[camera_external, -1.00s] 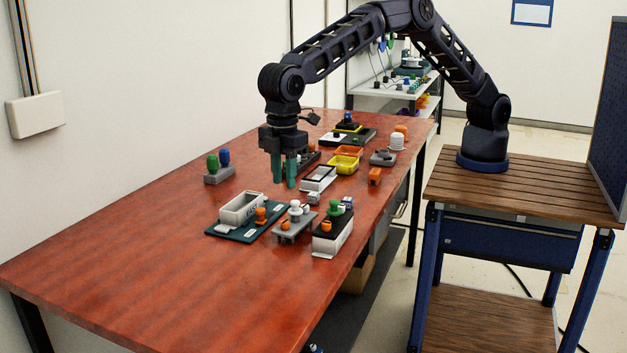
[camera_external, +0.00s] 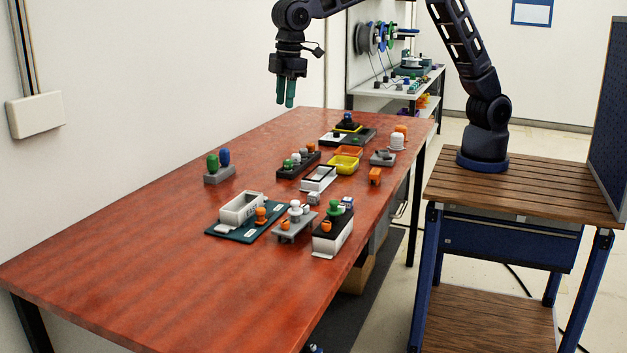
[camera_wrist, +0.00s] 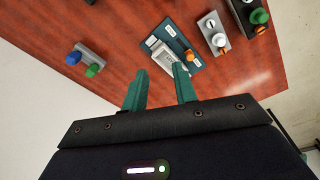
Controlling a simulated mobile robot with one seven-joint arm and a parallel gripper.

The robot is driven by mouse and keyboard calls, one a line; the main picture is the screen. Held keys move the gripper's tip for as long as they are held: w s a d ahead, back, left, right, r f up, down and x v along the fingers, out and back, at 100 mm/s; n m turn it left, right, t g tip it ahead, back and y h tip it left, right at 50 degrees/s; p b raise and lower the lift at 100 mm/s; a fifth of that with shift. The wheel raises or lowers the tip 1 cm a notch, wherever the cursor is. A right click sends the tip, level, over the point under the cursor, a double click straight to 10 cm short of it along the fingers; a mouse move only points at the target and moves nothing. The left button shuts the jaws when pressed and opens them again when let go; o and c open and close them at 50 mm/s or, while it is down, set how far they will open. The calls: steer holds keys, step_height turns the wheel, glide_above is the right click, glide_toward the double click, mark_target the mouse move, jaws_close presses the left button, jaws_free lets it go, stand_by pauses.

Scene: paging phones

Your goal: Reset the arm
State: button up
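My gripper (camera_external: 286,93) hangs well above the red-brown table (camera_external: 130,255), pointing down with nothing near its fingertips. In the wrist view its two green fingers (camera_wrist: 161,80) are spread apart with nothing between them. My arm is raised and bent, and its upper part runs out of the top of the external view.
A grey block with green and blue pegs (camera_external: 219,168) stands at the left. A white bin (camera_external: 240,208) sits on a dark green board. Grey and white peg holders, a yellow tray (camera_external: 343,164) and a black rack (camera_external: 298,165) stand nearby. The table's near left is clear.

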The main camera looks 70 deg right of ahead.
steer(key=s+d+r+m+t, duration=0.15)
steer(key=d+r, duration=0.25)
steer(key=d, duration=0.8)
steer(key=s+d+r+m, duration=0.15)
steer(key=d+r, duration=0.25)
steer(key=d, duration=0.8)
steer(key=s+d+r+m, duration=0.15)
steer(key=d+r, duration=0.35)
steer(key=d, duration=0.7)
steer(key=s+d+m+t, duration=0.1)
steer(key=s+d+m, duration=0.1)
steer(key=s+d, duration=0.45)
steer(key=s+d+m, duration=0.2)
steer(key=s+d, duration=0.1)
steer(key=d, duration=0.6)
steer(key=s+d+f+m, duration=0.1)
steer(key=s+d+f, duration=0.2)
steer(key=s, duration=0.3)
steer(key=s+d+f+m+t, duration=0.1)
steer(key=s+d+f+m, duration=0.1)
steer(key=s+d+f, duration=0.2)
steer(key=s+d, duration=0.2)
steer(key=s, duration=0.1)
steer(key=shift+s+d, duration=0.15)
steer(key=shift+d, duration=0.15)
steer(key=shift+m, duration=0.25)
